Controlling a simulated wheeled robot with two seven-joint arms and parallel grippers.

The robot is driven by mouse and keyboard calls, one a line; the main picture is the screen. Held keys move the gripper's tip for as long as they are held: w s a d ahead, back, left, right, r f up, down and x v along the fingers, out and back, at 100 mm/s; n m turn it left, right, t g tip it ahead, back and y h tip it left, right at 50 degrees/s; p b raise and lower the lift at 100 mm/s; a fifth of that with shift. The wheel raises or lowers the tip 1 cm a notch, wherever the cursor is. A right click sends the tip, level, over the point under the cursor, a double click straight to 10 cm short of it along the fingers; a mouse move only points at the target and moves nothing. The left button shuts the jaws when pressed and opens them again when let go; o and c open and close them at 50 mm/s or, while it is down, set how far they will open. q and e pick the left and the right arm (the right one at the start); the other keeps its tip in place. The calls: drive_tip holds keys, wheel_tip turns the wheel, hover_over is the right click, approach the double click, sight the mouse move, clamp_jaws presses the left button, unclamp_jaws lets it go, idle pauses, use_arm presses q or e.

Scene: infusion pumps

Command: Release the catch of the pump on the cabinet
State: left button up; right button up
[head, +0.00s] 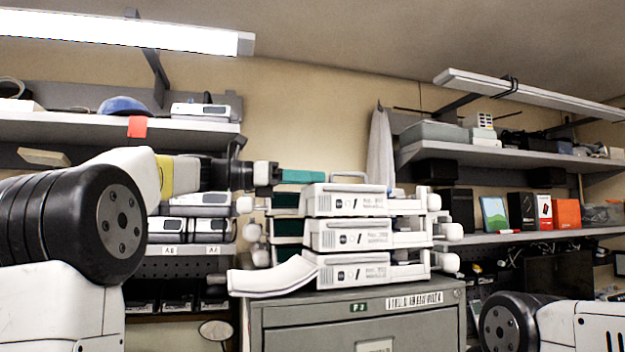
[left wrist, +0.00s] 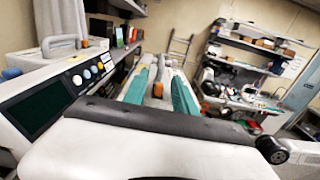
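Several white pumps are stacked on the grey cabinet (head: 360,310); the top pump (head: 345,203) has a grey carrying handle on it. My left gripper (head: 305,176) reaches in from the left, its teal fingers level just above the top pump's left end. In the left wrist view the two teal fingers (left wrist: 160,94) are spread, with an orange piece (left wrist: 159,66) and a white surface seen between them. I cannot tell whether they touch it or if it is the catch. A dark screen (left wrist: 37,108) and round buttons show at left. My right gripper is out of view.
A white curved piece (head: 272,278) lies at the cabinet's left front. Shelves with boxes and devices stand behind at left (head: 60,127) and right (head: 480,152). A grey cloth (head: 380,150) hangs behind the stack. Open room shows above the stack.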

use_arm(q)
drive_tip(key=shift+a, duration=0.1)
drive_tip(key=v, duration=0.7)
drive_tip(key=shift+a, duration=0.3)
drive_tip(key=shift+s, duration=0.15)
idle(0.4)
